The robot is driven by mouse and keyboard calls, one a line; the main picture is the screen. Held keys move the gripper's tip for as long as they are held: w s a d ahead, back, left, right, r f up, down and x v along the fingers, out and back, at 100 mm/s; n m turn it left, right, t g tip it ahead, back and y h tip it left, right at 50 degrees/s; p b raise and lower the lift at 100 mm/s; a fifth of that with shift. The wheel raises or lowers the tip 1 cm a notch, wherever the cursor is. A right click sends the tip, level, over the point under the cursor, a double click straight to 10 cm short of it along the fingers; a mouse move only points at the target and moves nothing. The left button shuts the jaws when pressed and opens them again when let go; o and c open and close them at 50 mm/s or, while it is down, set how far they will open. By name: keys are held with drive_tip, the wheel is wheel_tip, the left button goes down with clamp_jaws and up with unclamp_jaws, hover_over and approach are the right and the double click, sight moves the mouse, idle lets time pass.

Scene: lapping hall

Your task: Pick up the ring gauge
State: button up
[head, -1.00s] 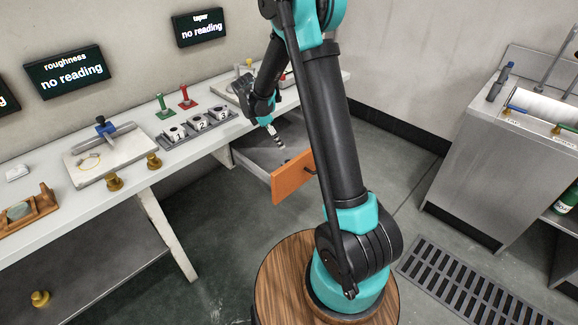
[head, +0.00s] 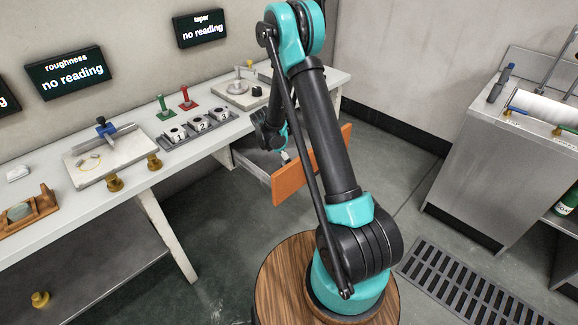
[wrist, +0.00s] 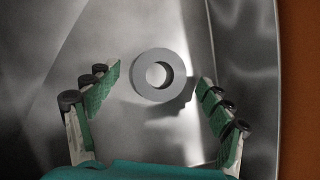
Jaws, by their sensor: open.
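The ring gauge (wrist: 178,91) is a plain grey ring with a round hole, lying on the metal floor of the open drawer in the wrist view. My gripper (wrist: 160,88) is open, with one green-padded finger to the left of the ring and one to the right. The ring lies between and slightly beyond the fingertips, and neither finger visibly touches it. In the head view my gripper (head: 285,157) is low at the drawer (head: 250,166), mostly hidden by my arm. The ring gauge cannot be made out there.
The drawer's orange front (head: 290,185) stands out below the workbench (head: 75,218). The drawer's metal walls close around my gripper.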

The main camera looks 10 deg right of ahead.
drive_tip(key=shift+d+f, duration=0.15)
drive_tip(key=shift+f, duration=0.2)
drive_tip(key=shift+c, duration=0.2)
drive_tip(key=c, duration=1.3)
drive_tip(key=shift+r, duration=0.15)
